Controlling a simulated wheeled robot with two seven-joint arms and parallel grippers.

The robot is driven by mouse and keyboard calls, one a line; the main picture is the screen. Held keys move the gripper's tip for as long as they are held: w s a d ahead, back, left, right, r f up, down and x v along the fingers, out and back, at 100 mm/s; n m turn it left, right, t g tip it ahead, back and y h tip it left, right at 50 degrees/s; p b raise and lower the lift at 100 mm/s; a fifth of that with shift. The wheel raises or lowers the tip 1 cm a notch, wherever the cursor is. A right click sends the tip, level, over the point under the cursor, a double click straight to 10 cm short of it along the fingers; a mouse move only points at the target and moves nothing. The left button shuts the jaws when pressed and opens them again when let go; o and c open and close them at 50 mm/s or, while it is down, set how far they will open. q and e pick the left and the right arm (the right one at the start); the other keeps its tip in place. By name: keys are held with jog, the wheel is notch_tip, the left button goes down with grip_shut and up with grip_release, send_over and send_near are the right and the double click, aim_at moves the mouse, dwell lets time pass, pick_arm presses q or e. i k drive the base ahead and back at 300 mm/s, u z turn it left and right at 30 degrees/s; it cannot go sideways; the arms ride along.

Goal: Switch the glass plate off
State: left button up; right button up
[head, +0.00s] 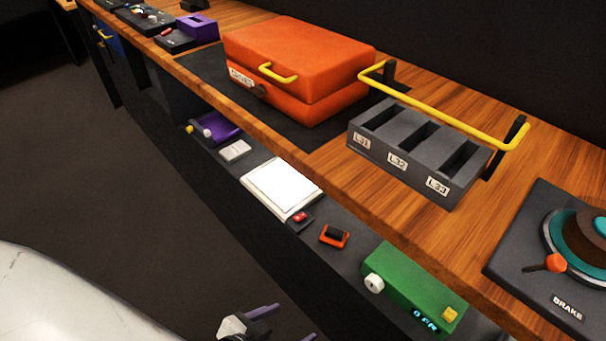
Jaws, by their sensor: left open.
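The glass plate (283,187) is a bright white, glowing square in a pale frame on the lower front ledge, in the middle of the head view. A small red switch (300,217) sits in a dark housing at the plate's near right corner. Its exact position is too small to read. My left gripper (297,320) is at the bottom edge, partly cut off. Its purple fingers are apart, with nothing seen between them. It is below the plate and switch in the picture, apart from both. My right gripper is not in view.
Beside the switch are an orange-framed black rocker (334,235) and a green box (411,286) with a white knob. A double light switch (235,151) lies beyond the plate. Above, the wooden counter (340,178) holds an orange case (300,60), a slotted grey block (400,170) and a yellow rail (450,115).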

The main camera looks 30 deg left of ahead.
aim_at(300, 217)
jog(key=z, duration=1.2)
jog(key=k, duration=0.65)
jog(key=u, duration=1.25)
jog(key=i, duration=0.5)
jog(key=z, duration=0.05)
